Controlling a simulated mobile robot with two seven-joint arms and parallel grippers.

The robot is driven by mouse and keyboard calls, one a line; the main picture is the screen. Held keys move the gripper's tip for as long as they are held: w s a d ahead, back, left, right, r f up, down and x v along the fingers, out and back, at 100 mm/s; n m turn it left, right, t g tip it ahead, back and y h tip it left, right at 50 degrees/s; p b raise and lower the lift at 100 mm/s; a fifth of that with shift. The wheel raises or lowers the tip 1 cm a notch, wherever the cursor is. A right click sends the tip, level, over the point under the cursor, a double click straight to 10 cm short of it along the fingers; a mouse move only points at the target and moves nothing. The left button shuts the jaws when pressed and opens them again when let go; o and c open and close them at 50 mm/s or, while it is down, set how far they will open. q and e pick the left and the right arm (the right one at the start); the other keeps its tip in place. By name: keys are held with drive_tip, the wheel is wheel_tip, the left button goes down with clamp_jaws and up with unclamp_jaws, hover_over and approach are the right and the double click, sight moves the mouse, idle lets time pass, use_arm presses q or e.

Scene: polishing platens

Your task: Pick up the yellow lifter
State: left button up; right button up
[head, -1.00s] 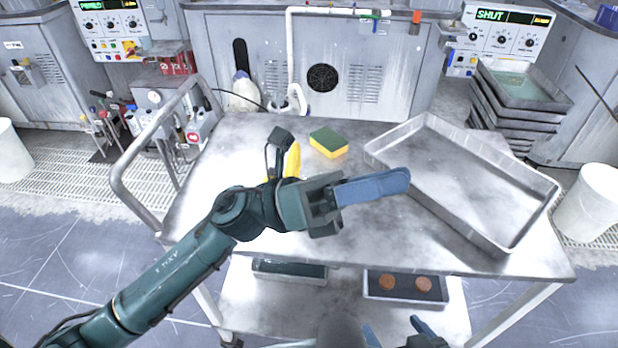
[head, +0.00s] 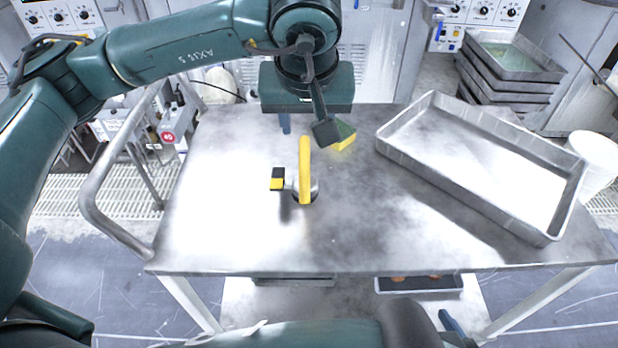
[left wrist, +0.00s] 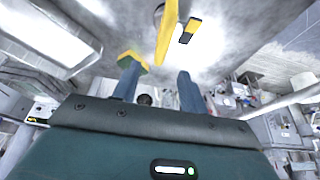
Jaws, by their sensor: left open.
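The yellow lifter (head: 304,165) stands on the metal cart top, left of centre. Its long yellow bar rises above a round grey base, and a small black-and-yellow piece sits at its left. My left gripper (head: 304,122) is over the table just behind the lifter, pointing down, with its camera bracket partly covering it. In the left wrist view its two blue fingers (left wrist: 157,85) are apart with nothing between them. The lifter (left wrist: 166,35) lies beyond the fingertips there, not touching them. One blue finger of my right gripper (head: 452,323) shows at the bottom edge; its jaws are mostly hidden.
A green-and-yellow sponge (head: 344,138) lies behind and right of the lifter. A large shallow metal tray (head: 455,194) covers the cart's right side. A cart handle rail (head: 97,200) stands at left. The front middle of the cart top is clear.

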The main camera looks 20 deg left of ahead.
sight(305, 150)
use_arm(q)
drive_tip(key=x, duration=0.6)
drive_tip(key=shift+f, duration=0.4)
drive_tip(key=shift+p+x, duration=0.55)
drive_tip(key=shift+x, duration=2.15)
drive_tip(key=shift+s+a, duration=0.1)
drive_tip(key=shift+s, duration=0.05)
clamp_jaws()
drive_tip(key=shift+r, duration=0.15)
